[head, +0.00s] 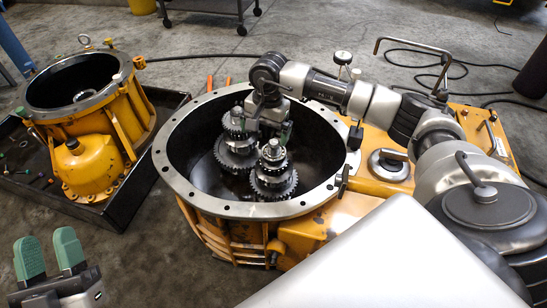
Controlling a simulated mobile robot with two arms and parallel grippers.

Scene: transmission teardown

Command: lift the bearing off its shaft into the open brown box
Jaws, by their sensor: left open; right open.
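Two gear stacks on upright shafts stand inside the open round orange housing (172,172). A silvery ring, which looks like the bearing (271,153), sits at the top of the nearer shaft, above its gears (273,184). The second gear stack (236,150) stands just behind and to the left. My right gripper (268,128) is open and points down over the shafts, close above the bearing; its fingertips are partly hidden, and I cannot tell whether they touch anything. My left gripper (48,254), with green finger pads, is open and empty at the bottom left. I see no brown box.
A second orange housing (128,128) stands in a black tray (137,205) at the left, with small parts beside it. The orange case with a lever (388,165) lies under my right arm. A grey cart (207,8) stands behind. Floor between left gripper and housing is clear.

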